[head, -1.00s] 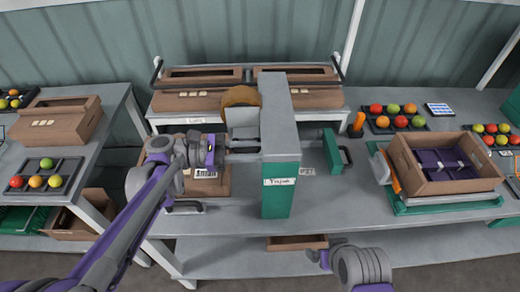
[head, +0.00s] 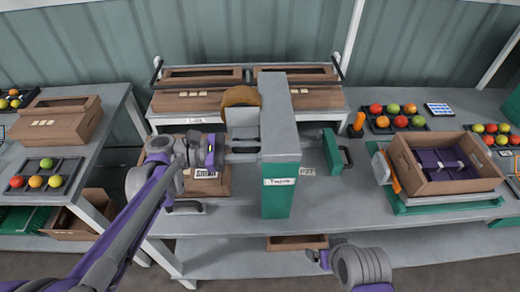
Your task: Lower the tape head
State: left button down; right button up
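The tape machine stands mid-bench, with a green column (head: 281,190) and a grey arm on top. Its tape head (head: 241,118), with a brown tape roll (head: 241,97), hangs on the column's left side. A grey handle bar (head: 242,150) sticks out left below the head. My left gripper (head: 220,151) is at the left end of this bar; its fingers are too small and covered to tell whether they grip it. A brown carton (head: 208,184) is partly hidden behind my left wrist. My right arm shows at the bottom, right of centre; its gripper (head: 318,258) is small and its finger state is unclear.
A green block with a black handle (head: 337,150) stands right of the column. An open carton with purple inserts (head: 448,182) sits on a green scale at right. Cartons (head: 198,102) fill the back rack.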

pick_arm(q)
jog(key=shift+f, duration=0.1)
notch_tip(320, 180, down, 6)
jog(key=b, duration=0.4)
jog(key=shift+s, duration=0.1)
jog(key=c, duration=0.8)
grip_release()
jog(key=shift+o, duration=0.2)
jog(key=a, duration=1.1)
jog(key=shift+d, duration=0.1)
